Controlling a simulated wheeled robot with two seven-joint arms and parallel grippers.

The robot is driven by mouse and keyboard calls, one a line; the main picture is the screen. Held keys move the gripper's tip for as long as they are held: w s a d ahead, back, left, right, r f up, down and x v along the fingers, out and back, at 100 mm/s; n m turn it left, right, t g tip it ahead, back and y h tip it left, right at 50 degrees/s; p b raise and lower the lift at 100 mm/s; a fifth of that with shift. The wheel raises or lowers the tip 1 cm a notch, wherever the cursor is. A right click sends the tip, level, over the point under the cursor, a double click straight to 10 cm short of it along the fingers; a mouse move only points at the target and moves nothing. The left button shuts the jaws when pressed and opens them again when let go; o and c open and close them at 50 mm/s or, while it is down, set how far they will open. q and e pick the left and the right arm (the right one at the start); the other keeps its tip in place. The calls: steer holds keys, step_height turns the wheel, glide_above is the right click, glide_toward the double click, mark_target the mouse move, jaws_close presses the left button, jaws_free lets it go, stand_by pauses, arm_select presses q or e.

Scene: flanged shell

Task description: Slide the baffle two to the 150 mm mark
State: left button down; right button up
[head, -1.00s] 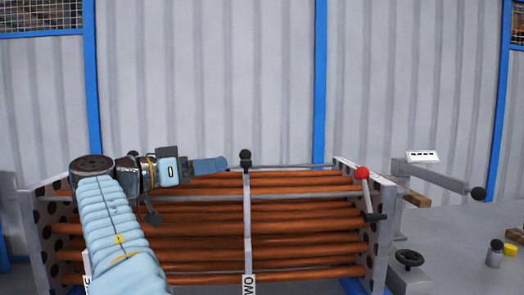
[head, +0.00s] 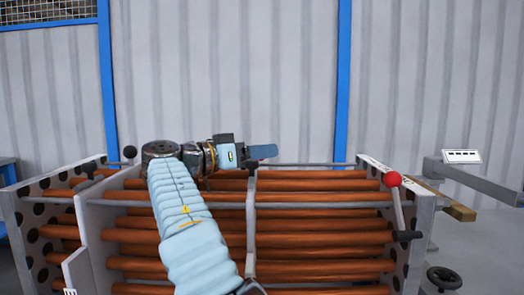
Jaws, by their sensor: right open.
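Baffle two (head: 251,218) is the thin grey upright plate across the middle of the copper tube bundle (head: 325,239). Its label is out of view below. My right gripper (head: 262,153) is at the top of baffle two, pointing right, with a light blue finger in front of where its knob stood. My right arm (head: 187,225) covers tubes left of the baffle. The gripper is open. My left gripper is not in view. No 150 mm mark is readable.
Another grey plate (head: 92,245) stands at the left, near a black knob (head: 130,152). The right end plate (head: 398,240) carries a red-knobbed lever (head: 393,179). A grey bar with a white sign (head: 461,156) is at the right, above a black handwheel (head: 444,278).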

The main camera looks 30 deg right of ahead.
steer(key=shift+d, duration=0.55)
jaws_close()
steer(key=s+d+b, duration=0.4)
steer(key=d+b, duration=0.1)
steer(key=d, duration=0.1)
steer(key=shift+d+b, duration=0.25)
steer(key=shift+b, duration=0.15)
jaws_free()
